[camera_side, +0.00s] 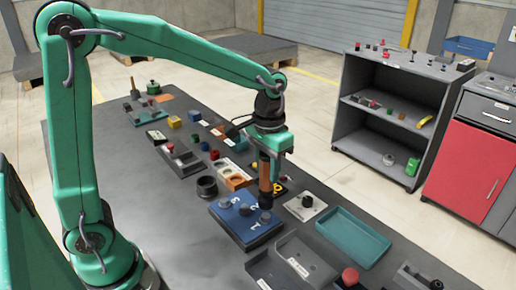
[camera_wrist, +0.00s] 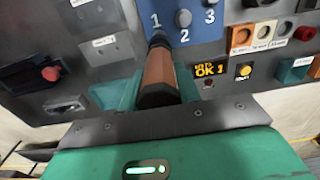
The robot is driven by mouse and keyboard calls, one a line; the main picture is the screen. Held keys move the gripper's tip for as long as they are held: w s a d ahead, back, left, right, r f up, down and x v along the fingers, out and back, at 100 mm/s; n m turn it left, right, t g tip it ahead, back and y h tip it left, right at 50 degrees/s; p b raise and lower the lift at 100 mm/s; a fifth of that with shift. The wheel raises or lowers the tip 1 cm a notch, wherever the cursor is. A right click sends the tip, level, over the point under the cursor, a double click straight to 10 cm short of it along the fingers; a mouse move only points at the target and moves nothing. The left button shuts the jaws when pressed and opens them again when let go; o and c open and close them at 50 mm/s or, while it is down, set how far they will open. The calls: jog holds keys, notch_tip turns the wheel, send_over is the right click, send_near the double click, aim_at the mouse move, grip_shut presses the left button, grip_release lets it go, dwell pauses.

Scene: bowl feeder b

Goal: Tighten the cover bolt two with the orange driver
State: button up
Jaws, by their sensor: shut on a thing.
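My gripper (camera_side: 270,155) is shut on the orange driver (camera_side: 265,178), which stands upright over the blue cover (camera_side: 243,232). In the wrist view, the driver's orange-brown handle (camera_wrist: 158,78) is between my fingers and its dark lower end points at the cover (camera_wrist: 228,22), near the mark 1. The grey bolt (camera_wrist: 183,18) by the mark 2 stands clear of the driver, as does the bolt by the mark 3 (camera_side: 225,204). A dark round part (camera_side: 265,217) shows under the driver's end. I cannot tell whether they touch.
A teal tray (camera_side: 352,237) and a grey bin (camera_side: 305,262) lie right of and in front of the cover. A black cup (camera_side: 207,187) stands close behind it.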

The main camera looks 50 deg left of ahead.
jog(key=s+a+r, duration=0.2)
jog(key=a, duration=0.3)
jog(key=shift+s+a+r, duration=0.2)
jog(key=shift+s+a, duration=0.1)
jog(key=shift+s, duration=0.1)
jog(key=shift+f, duration=0.15)
